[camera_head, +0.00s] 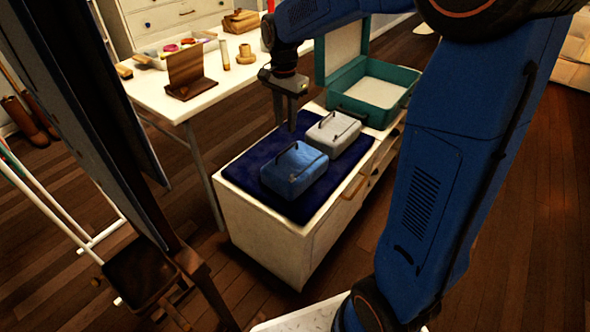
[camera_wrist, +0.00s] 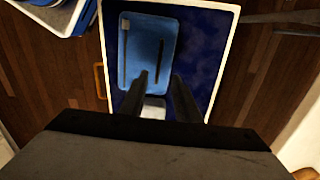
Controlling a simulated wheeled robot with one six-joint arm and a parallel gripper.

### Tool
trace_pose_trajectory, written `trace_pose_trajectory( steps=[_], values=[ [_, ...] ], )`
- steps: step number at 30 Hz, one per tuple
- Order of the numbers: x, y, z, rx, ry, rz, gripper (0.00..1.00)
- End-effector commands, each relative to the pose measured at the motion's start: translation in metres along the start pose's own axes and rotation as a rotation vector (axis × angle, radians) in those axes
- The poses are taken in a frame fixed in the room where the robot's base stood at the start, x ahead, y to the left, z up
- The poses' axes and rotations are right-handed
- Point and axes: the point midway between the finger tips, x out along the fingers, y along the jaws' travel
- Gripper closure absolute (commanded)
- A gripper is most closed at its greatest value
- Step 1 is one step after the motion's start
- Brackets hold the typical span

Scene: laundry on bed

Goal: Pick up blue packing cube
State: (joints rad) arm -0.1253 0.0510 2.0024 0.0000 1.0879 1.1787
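The blue packing cube (camera_head: 294,170) lies on the dark blue pad on top of a white cabinet, with a dark handle strip on top. It also shows in the wrist view (camera_wrist: 149,62), beyond my fingertips. My gripper (camera_head: 286,126) points down above the pad, behind the blue cube and left of the grey packing cube (camera_head: 341,130). In the wrist view my gripper (camera_wrist: 158,88) has its two dark fingers apart with nothing held between them. Part of the grey cube (camera_wrist: 154,107) shows between and below the fingers. The fingers' height above the pad is hard to tell.
The dark blue pad (camera_head: 246,171) covers the front part of the white cabinet (camera_head: 258,226). An open teal suitcase (camera_head: 352,111) stands behind the grey cube. A white table (camera_head: 166,101) with a brown stand (camera_head: 188,76) is at the left. Bare pad surrounds the blue cube.

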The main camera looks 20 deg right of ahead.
Motion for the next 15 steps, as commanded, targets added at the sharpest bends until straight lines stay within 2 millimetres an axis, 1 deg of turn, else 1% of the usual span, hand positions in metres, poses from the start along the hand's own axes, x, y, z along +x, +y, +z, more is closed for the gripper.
trace_pose_trajectory(
  steps=[1,3,6,15],
  values=[
    [0.010,0.001,0.000,0.000,-0.002,0.004,0.71],
    [0.022,0.001,0.000,0.000,-0.002,0.004,0.71],
    [0.034,0.000,0.000,0.000,-0.001,0.002,0.71],
    [0.054,0.001,0.000,0.000,-0.001,0.002,0.71]
  ],
)
